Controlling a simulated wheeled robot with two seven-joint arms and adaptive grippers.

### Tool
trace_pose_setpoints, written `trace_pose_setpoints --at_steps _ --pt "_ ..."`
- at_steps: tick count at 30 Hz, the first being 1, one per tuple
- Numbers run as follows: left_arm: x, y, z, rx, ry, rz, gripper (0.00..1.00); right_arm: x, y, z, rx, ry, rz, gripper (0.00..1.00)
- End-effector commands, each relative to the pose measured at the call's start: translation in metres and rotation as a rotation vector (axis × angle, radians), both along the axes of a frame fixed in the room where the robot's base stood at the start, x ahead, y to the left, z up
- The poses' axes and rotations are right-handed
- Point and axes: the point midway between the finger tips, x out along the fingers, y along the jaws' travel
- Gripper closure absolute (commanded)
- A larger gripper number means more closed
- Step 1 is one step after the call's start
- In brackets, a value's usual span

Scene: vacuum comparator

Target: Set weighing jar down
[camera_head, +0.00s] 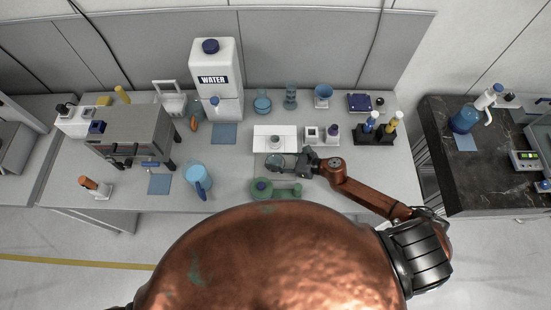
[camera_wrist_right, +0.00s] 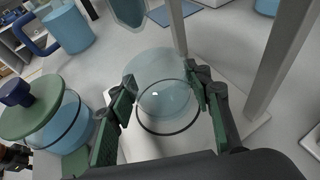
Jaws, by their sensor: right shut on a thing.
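The weighing jar, a clear glass vessel, is between the fingers of my right gripper (camera_head: 287,163), at the front edge of a white stand. In the right wrist view the jar (camera_wrist_right: 160,88) sits between the two green-padded fingers of the right gripper (camera_wrist_right: 165,90), its round dark rim facing the camera. The white base of the stand (camera_wrist_right: 262,128) shows around and beneath it. I cannot tell whether the jar touches a surface. My left gripper is not in view.
A green-topped vessel with a dark blue knob (camera_head: 262,184) stands just in front of the jar. A blue jug (camera_head: 198,178) is left. A white stand (camera_head: 268,132) is behind; a small white device (camera_head: 322,135) is right.

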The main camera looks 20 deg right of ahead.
Motion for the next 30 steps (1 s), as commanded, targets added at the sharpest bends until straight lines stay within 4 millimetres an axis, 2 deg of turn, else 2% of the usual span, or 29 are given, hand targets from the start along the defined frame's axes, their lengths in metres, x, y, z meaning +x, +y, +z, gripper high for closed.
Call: trace_pose_setpoints --at_steps 3,4,11,22,30 --pt "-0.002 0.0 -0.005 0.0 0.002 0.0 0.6 0.0 0.0 -0.004 0.0 0.0 0.0 0.84" --pt "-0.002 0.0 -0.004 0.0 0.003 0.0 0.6 0.0 0.0 -0.004 0.0 0.0 0.0 0.52" --pt "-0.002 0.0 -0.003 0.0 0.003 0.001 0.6 0.0 0.0 -0.003 0.0 0.0 0.0 0.37" --pt "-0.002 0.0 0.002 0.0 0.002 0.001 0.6 0.0 0.0 0.002 0.0 0.0 0.0 0.37" --pt "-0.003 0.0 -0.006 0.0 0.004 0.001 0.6 -0.029 -0.037 0.017 -0.003 0.002 -0.001 0.37"
